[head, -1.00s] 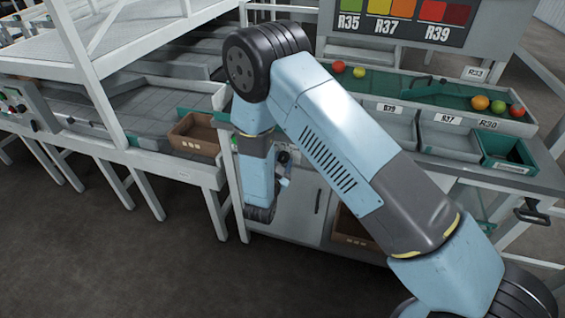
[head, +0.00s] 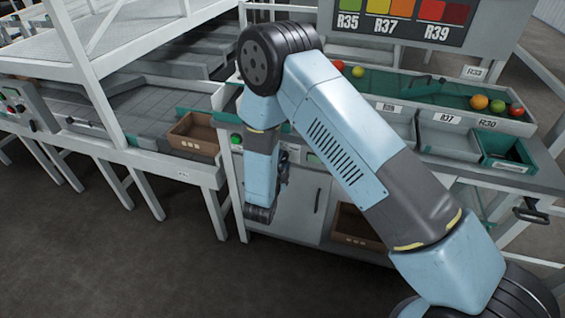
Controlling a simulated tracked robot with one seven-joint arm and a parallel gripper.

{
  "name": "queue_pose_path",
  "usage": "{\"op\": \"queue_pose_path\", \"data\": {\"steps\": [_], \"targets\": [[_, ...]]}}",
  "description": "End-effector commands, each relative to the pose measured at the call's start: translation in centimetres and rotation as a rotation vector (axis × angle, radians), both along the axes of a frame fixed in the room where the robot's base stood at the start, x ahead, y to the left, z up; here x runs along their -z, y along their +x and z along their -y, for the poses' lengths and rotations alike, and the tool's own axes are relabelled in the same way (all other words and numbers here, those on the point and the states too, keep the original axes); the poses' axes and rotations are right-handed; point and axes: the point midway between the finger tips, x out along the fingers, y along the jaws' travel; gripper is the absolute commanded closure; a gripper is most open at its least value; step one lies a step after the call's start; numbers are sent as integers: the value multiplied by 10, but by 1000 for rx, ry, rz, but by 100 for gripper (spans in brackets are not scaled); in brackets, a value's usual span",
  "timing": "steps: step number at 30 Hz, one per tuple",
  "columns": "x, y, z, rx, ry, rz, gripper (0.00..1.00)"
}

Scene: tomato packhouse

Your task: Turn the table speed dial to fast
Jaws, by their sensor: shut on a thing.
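The table's front control panel (head: 292,152) is a pale face below the worktop, partly covered by my arm. A green button (head: 236,139) shows at its left end. The speed dial itself is hidden behind my arm and hand, so its setting cannot be read. My gripper (head: 284,168) shows only as a small dark part at the right side of my hanging forearm, close to the panel. Its fingertips are not clear. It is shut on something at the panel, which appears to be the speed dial.
A sorting table with a green belt (head: 385,84) carries several tomatoes. Grey bins and a green crate (head: 490,162) line its front. A brown box (head: 172,137) sits on the left conveyor, and another brown box (head: 350,243) is in the cabinet below. The floor in front is clear.

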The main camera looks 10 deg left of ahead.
Motion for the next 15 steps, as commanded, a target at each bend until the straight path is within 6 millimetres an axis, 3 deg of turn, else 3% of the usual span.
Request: {"op": "queue_pose_path", "data": {"steps": [12, 13, 15], "targets": [[3, -1, 3, 5, 4, -7, 87], [3, -1, 3, 5, 3, -7, 55], [3, -1, 3, 5, 3, -7, 49]]}}
